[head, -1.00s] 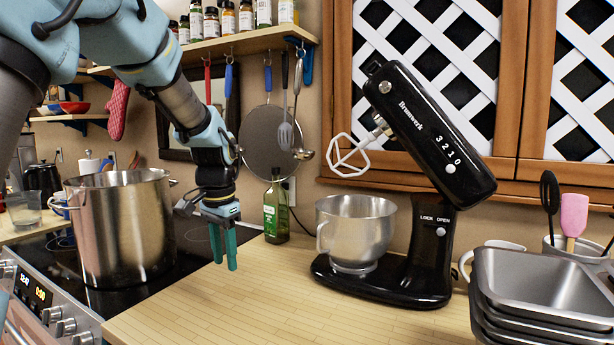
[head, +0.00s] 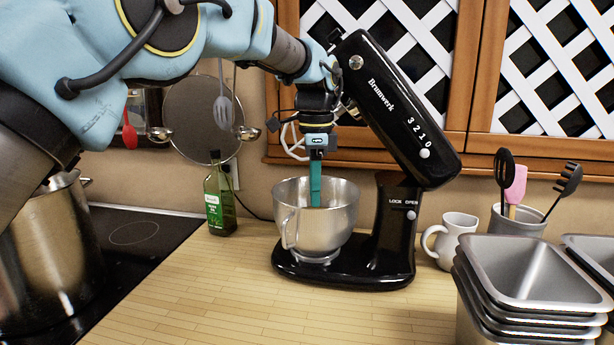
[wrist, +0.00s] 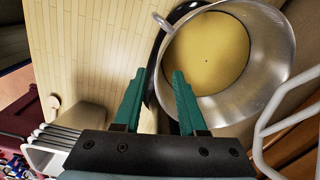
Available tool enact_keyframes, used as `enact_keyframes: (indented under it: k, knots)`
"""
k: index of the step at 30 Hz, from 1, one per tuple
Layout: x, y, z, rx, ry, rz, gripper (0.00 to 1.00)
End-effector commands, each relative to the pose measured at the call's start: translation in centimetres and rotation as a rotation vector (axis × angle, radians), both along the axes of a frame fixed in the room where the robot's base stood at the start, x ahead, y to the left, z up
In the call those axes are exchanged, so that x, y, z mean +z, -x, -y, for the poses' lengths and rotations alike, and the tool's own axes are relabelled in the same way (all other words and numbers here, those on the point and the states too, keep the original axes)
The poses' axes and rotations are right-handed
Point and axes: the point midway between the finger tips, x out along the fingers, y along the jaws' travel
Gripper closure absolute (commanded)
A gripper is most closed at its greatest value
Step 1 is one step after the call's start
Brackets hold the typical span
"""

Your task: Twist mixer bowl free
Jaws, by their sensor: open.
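The steel mixer bowl (head: 336,222) sits upright on the black base of the stand mixer (head: 392,215), with its handle (head: 289,230) toward the left front. The mixer head (head: 398,105) is tilted up, with the white beater (head: 292,140) partly behind my arm. My gripper (head: 315,203) points down at the bowl's near rim, fingers apart. In the wrist view the open fingers (wrist: 159,76) appear on either side of the bowl's rim, and the bowl (wrist: 275,75) holds something yellow. I cannot tell whether a finger touches the wall.
A green bottle (head: 219,200) stands left of the mixer, near the stove (head: 130,235) with a steel pot (head: 50,240). A white mug (head: 455,240), a utensil crock (head: 515,222) and stacked metal pans (head: 535,285) stand right. The counter (head: 260,305) in front is clear.

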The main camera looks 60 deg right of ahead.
Motion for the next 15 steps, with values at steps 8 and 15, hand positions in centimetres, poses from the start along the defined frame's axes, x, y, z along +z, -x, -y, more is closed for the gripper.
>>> enact_keyframes:
  k: [8,15]
  knots:
    - [-4.8,0.0,0.0,0.001,-0.004,0.000,0.59]
    - [-7.7,-0.1,0.1,0.002,-0.001,-0.001,0.59]
